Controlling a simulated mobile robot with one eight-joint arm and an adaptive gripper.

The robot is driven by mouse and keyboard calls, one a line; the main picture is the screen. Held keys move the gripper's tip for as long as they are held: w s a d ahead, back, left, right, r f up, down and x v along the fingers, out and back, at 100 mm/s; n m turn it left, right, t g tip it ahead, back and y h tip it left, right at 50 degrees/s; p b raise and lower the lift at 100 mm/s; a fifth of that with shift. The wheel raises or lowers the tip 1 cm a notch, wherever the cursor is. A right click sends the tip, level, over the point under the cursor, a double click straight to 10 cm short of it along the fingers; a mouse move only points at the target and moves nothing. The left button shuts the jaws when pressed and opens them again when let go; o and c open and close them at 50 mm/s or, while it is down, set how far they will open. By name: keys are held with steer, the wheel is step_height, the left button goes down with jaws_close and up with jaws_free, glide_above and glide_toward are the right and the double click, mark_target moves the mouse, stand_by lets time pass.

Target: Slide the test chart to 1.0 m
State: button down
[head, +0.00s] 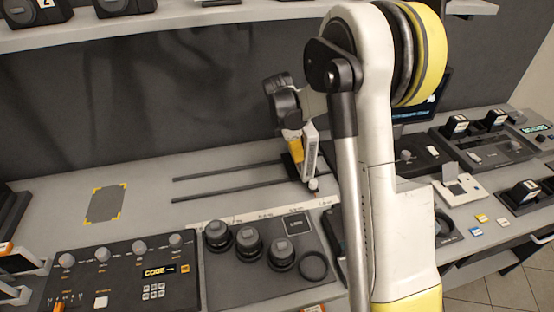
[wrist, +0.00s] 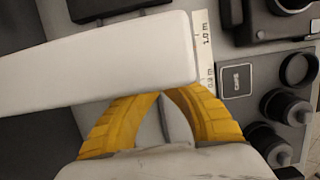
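The test chart (head: 311,158) stands as a narrow upright white panel on two dark rails, near their right end. It shows as a large white slab (wrist: 100,60) in the wrist view. A distance strip (head: 255,216) runs in front of the rails; its 1.0 m and lower marks (wrist: 205,50) show beside the slab's end. The chart appears a little short of the 1.0 m mark; its exact reading is unclear. My gripper (head: 297,152) is at the chart's left side, yellow fingers brought together (wrist: 163,93) against or just beside its edge. Contact is not clear.
A control panel (head: 125,277) and a panel with several dark knobs (head: 262,258) fill the front of the desk. Consoles and small devices (head: 485,150) stand on the right. A shelf (head: 190,22) hangs above. The desk left of the rails is mostly clear.

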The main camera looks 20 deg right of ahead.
steer(key=shift+s+d, duration=0.25)
steer(key=shift+d, duration=0.95)
steer(key=w+a+r+p, duration=0.1)
steer(key=a+r+p, duration=0.1)
steer(key=a+r, duration=0.6)
steer(key=s+a+r+m+t+b, duration=0.2)
steer(key=s+a+r+m, duration=0.15)
steer(key=s+r, duration=0.2)
steer(key=s+a+f+m+t+y+b, duration=0.1)
steer(key=s+a+f+m+t+b, duration=0.1)
steer(key=s+m, duration=0.4)
steer(key=s+a+f+m+t+y+b, duration=0.1)
steer(key=s+a+f+m+t+b, duration=0.1)
steer(key=s+a+m, duration=0.4)
steer(key=s+t+b, duration=0.1)
steer(key=s, duration=0.4)
steer(key=shift+s+f+t+y, duration=0.25)
steer(key=shift+f+t+y, duration=0.1)
steer(key=shift+t+y, duration=0.05)
